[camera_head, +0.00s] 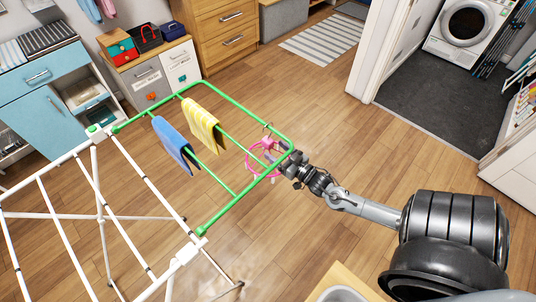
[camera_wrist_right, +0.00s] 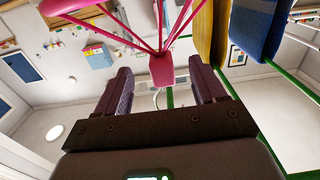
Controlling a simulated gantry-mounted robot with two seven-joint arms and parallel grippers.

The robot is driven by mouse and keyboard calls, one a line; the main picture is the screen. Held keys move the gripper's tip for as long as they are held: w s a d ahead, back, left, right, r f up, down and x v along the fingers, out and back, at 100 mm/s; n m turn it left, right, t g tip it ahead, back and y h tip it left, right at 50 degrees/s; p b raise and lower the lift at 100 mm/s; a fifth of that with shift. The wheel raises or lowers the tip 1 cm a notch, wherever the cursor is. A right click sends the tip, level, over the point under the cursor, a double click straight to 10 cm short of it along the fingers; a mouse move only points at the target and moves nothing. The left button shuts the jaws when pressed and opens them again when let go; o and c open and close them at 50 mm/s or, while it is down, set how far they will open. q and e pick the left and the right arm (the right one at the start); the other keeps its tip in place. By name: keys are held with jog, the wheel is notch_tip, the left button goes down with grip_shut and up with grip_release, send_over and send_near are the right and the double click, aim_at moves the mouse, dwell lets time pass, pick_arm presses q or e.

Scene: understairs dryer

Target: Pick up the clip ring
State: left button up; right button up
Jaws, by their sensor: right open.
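The pink clip ring (camera_head: 267,144) hangs at the right end of the green wing of the drying rack (camera_head: 236,92). Its hook is at the green rail. My right gripper (camera_head: 284,158) reaches in from the right, close beside the clip ring. In the right wrist view the clip ring's pink hub (camera_wrist_right: 162,70) lies between the two open fingers (camera_wrist_right: 160,78), with spokes spreading upward in the picture. The fingers stand apart from the hub on both sides. My left gripper is not in view.
A blue cloth (camera_head: 173,143) and a yellow cloth (camera_head: 203,125) hang on the green wing left of the clip ring. The rack's white frame (camera_head: 122,234) fills the lower left. A counter with a basin (camera_head: 345,290) is at the bottom. Wooden floor is open behind.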

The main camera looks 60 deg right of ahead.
aim_at(272, 148)
jog(key=shift+x, duration=2.55)
jog(key=shift+c, duration=0.2)
jog(key=shift+f, duration=0.1)
grip_shut()
